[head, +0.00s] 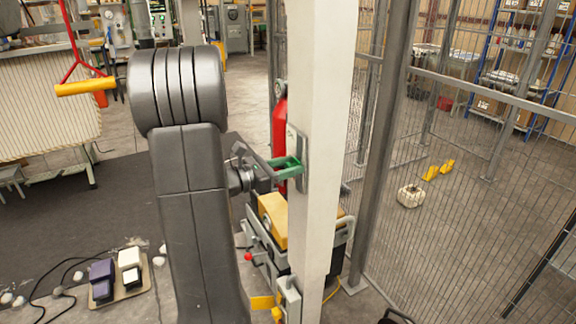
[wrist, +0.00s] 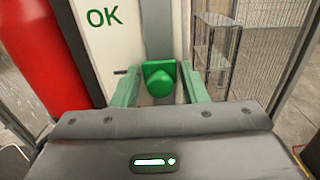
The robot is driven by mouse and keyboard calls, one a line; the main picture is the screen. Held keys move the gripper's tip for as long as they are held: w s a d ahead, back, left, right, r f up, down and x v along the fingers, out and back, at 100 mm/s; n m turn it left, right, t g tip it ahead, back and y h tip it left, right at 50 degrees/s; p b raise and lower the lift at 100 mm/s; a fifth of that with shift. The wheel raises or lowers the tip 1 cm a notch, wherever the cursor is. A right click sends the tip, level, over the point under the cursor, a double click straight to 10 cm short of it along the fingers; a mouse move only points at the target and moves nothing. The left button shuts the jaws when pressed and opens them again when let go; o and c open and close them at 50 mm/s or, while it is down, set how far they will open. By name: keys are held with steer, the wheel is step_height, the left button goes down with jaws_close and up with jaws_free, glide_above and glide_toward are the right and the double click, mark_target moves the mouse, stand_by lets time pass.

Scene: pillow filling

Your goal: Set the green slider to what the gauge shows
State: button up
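The green slider (wrist: 160,82) is a small green block with a rounded front, on a grey upright strip of a pale panel. In the wrist view it sits between the two green fingers of my gripper (wrist: 161,74). The fingers stand apart on either side of it; I cannot tell whether either touches it. In the head view my gripper (head: 288,164) reaches to the white post (head: 322,90), and the slider cannot be made out there. Green letters "OK" (wrist: 102,18) show on the panel, left of the slider. No gauge face can be made out.
A red cylinder (wrist: 38,60) stands close on the left. A wire-mesh fence (head: 470,180) runs along the right of the post. A yellow-topped machine (head: 273,218) is low behind my arm. Foot pedals (head: 128,262) and cables lie on the floor at left.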

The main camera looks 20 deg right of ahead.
mark_target(300, 140)
jaws_close()
steer(key=shift+w+r+p, duration=0.1)
steer(key=shift+r+p, duration=1.6)
steer(key=shift+r, duration=1.7)
jaws_free()
steer(key=shift+a, duration=0.15)
